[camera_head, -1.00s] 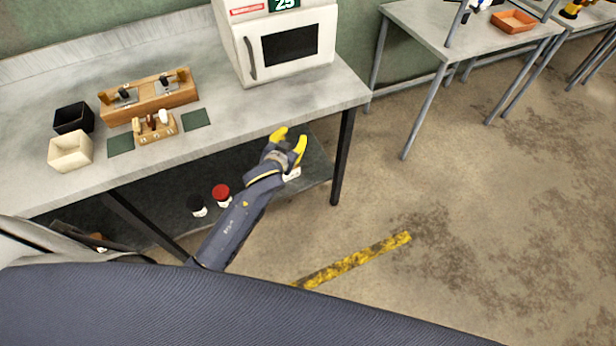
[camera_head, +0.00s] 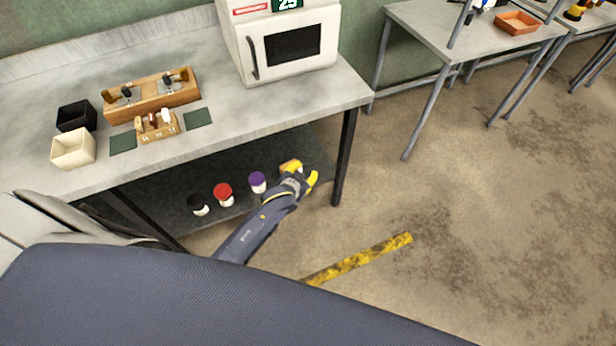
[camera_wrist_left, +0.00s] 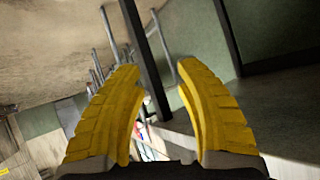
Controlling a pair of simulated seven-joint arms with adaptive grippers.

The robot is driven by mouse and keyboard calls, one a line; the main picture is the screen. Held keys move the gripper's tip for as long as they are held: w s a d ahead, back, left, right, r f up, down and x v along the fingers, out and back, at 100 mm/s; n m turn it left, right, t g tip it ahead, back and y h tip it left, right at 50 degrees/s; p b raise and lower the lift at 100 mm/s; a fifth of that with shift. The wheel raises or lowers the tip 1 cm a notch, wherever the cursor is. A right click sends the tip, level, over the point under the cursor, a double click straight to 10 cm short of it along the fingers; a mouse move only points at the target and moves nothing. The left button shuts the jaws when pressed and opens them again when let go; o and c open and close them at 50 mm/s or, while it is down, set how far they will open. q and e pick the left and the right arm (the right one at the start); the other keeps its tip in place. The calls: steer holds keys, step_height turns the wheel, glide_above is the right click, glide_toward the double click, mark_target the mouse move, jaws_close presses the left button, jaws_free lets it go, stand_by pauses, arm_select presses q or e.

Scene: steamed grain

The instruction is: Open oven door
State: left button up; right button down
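The white oven (camera_head: 286,45) stands on the grey table at the top middle of the head view. Its door has a dark window (camera_head: 293,46) and a dark vertical handle (camera_head: 251,58) at its left side, and looks shut. My left gripper (camera_head: 305,172) has yellow fingers and is below and in front of the table edge, apart from the oven. In the left wrist view its two fingers (camera_wrist_left: 158,85) are spread with nothing between them. The oven is not clear in that view. My right gripper is not in view.
The grey table (camera_head: 240,118) has a front edge and a dark leg (camera_head: 344,155) near my left gripper. Jars with black, red (camera_head: 223,193) and purple (camera_head: 257,181) lids stand on the lower shelf. A wooden rack (camera_head: 152,95) and small boxes sit on the table's left.

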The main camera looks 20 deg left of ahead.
arm_select(q)
steer(key=shift+s+d+f, duration=0.1)
steer(key=shift+s+f, duration=0.05)
steer(key=shift+f, duration=0.3)
steer(key=shift+s+d+f, duration=0.1)
steer(key=shift+f, duration=0.3)
